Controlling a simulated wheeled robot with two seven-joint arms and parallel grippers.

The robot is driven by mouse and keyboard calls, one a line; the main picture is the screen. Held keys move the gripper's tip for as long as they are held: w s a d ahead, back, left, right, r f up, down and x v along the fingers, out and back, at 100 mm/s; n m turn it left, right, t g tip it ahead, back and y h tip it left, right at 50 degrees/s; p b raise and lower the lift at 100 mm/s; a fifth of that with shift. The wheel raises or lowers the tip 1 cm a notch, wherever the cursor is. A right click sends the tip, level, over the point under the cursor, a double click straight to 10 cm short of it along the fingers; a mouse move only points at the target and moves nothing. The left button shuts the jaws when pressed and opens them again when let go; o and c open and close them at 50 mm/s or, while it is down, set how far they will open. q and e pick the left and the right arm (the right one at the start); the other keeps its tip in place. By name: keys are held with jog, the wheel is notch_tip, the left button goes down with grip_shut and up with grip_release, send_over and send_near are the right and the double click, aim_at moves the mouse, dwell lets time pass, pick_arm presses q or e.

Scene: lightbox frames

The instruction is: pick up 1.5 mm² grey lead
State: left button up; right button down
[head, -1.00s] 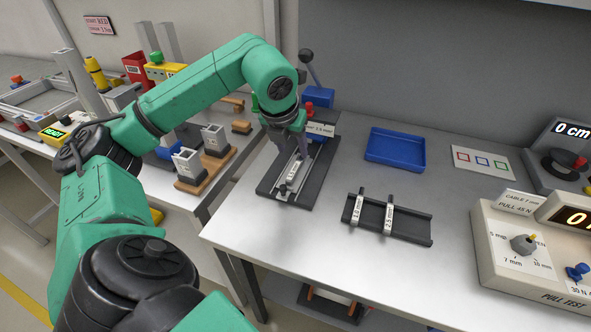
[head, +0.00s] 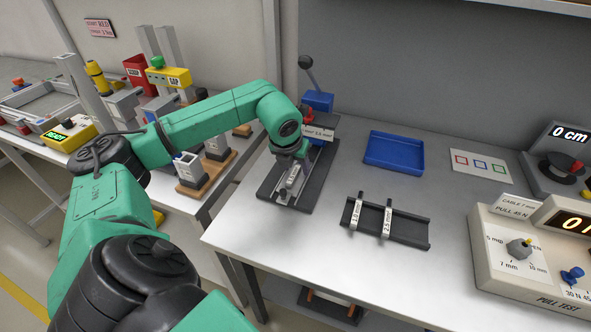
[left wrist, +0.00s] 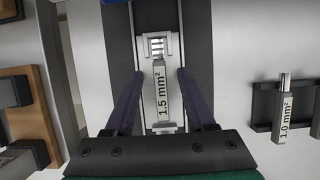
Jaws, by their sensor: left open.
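The 1.5 mm² grey lead (left wrist: 162,100) lies in a metal holder on the dark base of a crimping press (head: 268,189). Its label reads upright along its length in the left wrist view. My left gripper (left wrist: 160,74) is open, with one purple finger on each side of the lead. In the head view the left gripper (head: 291,168) is low over the press base and partly hides the holder. My right gripper is not in view.
A black rack (head: 405,228) right of the press holds a 1.0 mm² lead (left wrist: 288,110) and a 2.5 mm² lead (head: 387,218). A blue tray (head: 394,151) and pull tester (head: 530,255) stand further right. The front of the table is clear.

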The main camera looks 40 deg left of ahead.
pick_arm(q)
jog(key=shift+f, duration=0.1)
grip_shut()
